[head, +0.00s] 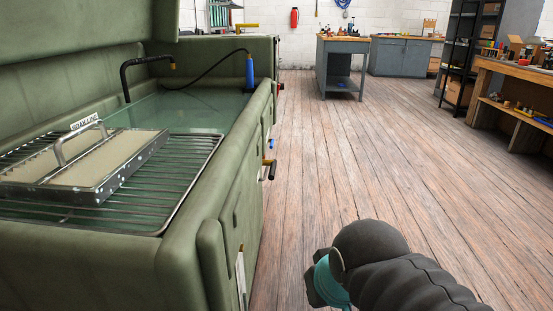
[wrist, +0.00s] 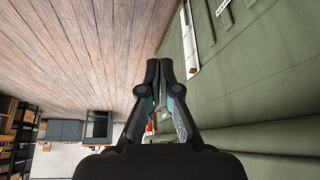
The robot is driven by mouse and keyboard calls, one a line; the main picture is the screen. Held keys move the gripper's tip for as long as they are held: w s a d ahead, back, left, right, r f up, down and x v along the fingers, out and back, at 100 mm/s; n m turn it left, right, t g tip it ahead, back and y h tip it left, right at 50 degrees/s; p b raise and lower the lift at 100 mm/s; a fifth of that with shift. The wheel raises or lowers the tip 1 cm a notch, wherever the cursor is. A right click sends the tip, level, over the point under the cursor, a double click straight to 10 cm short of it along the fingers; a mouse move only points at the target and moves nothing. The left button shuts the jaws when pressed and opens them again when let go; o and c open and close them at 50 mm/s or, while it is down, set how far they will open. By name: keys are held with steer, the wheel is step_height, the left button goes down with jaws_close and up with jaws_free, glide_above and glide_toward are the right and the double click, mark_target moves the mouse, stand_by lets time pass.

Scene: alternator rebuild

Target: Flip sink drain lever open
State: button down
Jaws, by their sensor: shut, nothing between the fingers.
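The sink is a green parts-washer tank (head: 190,225) on the left in the head view, holding greenish liquid. On its outer front side a short dark lever-like handle with an orange part (head: 269,168) sticks out toward the aisle; I cannot tell its exact position. My gripper (wrist: 166,70) is shut and empty in the wrist view, pointing along the green side panel (wrist: 240,85). The handle is not clearly seen in the wrist view. In the head view my arm is at the lower right, apart from the tank, and the fingers are hidden.
A wire rack (head: 165,205) with a handled metal tray (head: 110,178) lies over the sink. A black spout (head: 128,75) and a blue-handled brush (head: 249,70) stand behind. The wooden floor (head: 370,150) is clear; a workbench (head: 341,48) and shelves (head: 465,50) are farther off.

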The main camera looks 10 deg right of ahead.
steer(key=w+r+m+g+p, duration=0.2)
steer(key=w+r+p, duration=0.2)
steer(key=w+r, duration=1)
step_height(320, 180, up, 10)
steer(key=m+g+y+p, duration=0.2)
steer(key=g+p, duration=0.1)
steer(key=p, duration=0.1)
glide_above(273, 170)
steer(key=d, duration=0.3)
steer(key=shift+s, duration=0.4)
steer(key=f+b, duration=0.1)
steer(key=f, duration=0.3)
steer(key=a+f+b, duration=0.1)
steer(key=f, duration=0.4)
steer(key=a+f, duration=0.1)
steer(key=f, duration=0.3)
steer(key=shift+w+a+f+b, duration=0.2)
steer(key=shift+w+f+b, duration=0.15)
steer(key=shift+w+b, duration=0.05)
steer(key=shift+s+f+t+b, duration=0.15)
steer(key=shift+t+b, duration=0.25)
steer(key=shift+b, duration=0.3)
